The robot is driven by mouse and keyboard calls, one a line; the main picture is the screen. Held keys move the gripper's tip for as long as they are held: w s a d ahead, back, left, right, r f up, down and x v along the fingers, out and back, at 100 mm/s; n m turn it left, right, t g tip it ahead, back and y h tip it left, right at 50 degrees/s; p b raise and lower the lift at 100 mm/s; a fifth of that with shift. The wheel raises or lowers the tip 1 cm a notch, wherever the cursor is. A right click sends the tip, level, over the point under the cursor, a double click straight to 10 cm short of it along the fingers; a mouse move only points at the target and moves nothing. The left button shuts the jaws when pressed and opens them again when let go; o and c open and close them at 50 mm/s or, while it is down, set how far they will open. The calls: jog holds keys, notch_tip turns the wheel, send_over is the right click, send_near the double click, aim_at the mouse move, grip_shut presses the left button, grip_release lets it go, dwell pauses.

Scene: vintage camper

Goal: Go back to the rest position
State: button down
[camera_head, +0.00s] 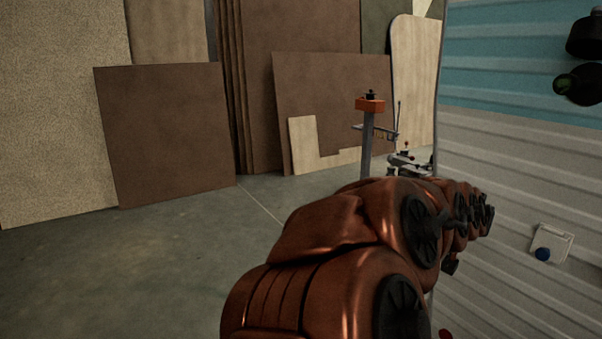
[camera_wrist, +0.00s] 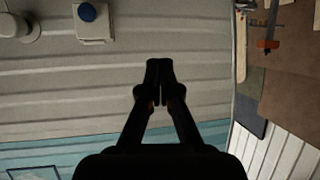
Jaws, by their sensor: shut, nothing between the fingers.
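My gripper (camera_wrist: 159,68) shows dark in the middle of the wrist view, its two fingers together with nothing between them. It points at the ribbed camper wall (camera_wrist: 60,85), which fills the left of that view; I cannot tell the exact gap. In the head view my copper-coloured arm reaches forward and right toward the camper wall (camera_head: 520,170), which has a teal band above a pale lower part. The gripper's fingers cannot be made out there. The wrist view is turned, with the teal band at the bottom.
A white fitting with a blue knob (camera_head: 543,254) sits on the camper wall; it also shows in the wrist view (camera_wrist: 88,13). Dark round fittings (camera_head: 578,84) stick out at the upper right. Wooden boards (camera_head: 165,130) lean behind. The floor (camera_head: 150,260) at left is clear.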

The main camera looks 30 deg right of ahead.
jog(key=w+a+r+n+y+p, duration=0.15)
jog(key=a+n+y+p, duration=0.3)
jog(key=a+p, duration=0.65)
jog(key=w+a+r+n+y+p, duration=0.1)
jog(key=a+r+n+y+p, duration=0.35)
jog(key=a, duration=1.05)
jog(key=s+a+r+n+g+y+p, duration=0.2)
jog(key=s+a+n+p, duration=0.1)
jog(key=s+a+p, duration=0.3)
jog(key=s+a+r+n+g+y+p, duration=0.1)
jog(key=s+a+r+n+g+p, duration=0.2)
jog(key=s+a+p, duration=0.3)
jog(key=a+p, duration=0.3)
jog(key=a, duration=0.1)
jog(key=shift+s+a+r+y, duration=0.25)
jog(key=shift+s+y, duration=0.1)
jog(key=shift+y, duration=0.05)
jog(key=shift+d, duration=0.1)
